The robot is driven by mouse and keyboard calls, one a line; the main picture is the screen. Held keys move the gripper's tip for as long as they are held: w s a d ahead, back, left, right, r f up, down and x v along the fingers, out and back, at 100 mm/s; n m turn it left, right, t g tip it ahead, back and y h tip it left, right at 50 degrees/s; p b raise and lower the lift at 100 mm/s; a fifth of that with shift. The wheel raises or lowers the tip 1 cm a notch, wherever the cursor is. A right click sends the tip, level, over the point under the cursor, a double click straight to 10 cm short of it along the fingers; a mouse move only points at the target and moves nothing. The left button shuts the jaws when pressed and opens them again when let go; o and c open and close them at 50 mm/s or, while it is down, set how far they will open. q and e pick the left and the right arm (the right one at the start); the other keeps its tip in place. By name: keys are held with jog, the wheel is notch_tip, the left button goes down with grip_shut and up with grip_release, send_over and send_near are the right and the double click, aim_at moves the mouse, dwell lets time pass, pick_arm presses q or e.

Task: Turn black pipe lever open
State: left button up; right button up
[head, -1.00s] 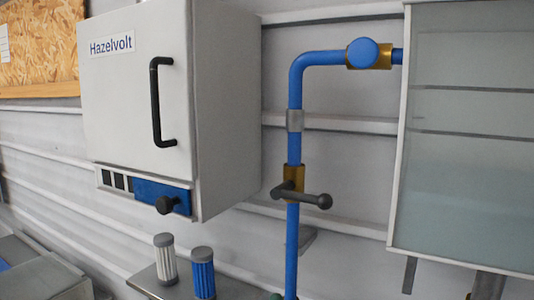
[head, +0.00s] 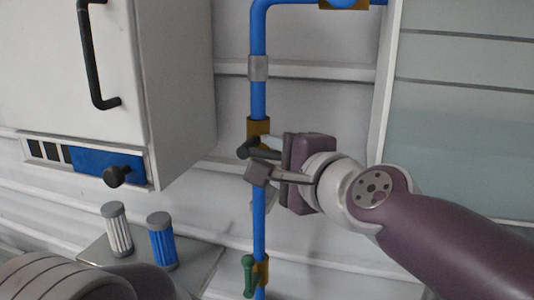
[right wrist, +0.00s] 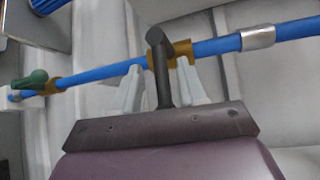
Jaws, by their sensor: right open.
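The black pipe lever (head: 262,149) sits on a brass valve (head: 258,127) on the vertical blue pipe (head: 259,235). The lever points away from the pipe, crosswise to it, and its outer end is hidden behind my right gripper. My right gripper (head: 264,183) is at the lever, just right of the pipe. In the right wrist view the lever (right wrist: 161,70) runs between the two pale fingers of the open right gripper (right wrist: 160,88), with a gap on each side. Its end is hidden by the dark gripper body. My left gripper is not in view.
A green-handled valve (head: 249,275) sits lower on the same pipe. A white Hazelvolt cabinet (head: 180,80) hangs to the left, and a glass-fronted panel (head: 460,120) to the right. A white filter (head: 117,230) and a blue filter (head: 162,240) stand on a shelf (head: 195,262).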

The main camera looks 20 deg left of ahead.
jog(key=shift+w+a, duration=0.15)
jog(key=shift+w, duration=0.35)
jog(key=shift+w+a+f, duration=0.1)
jog(key=shift+w+a, duration=0.05)
jog(key=shift+a, duration=0.2)
grip_shut()
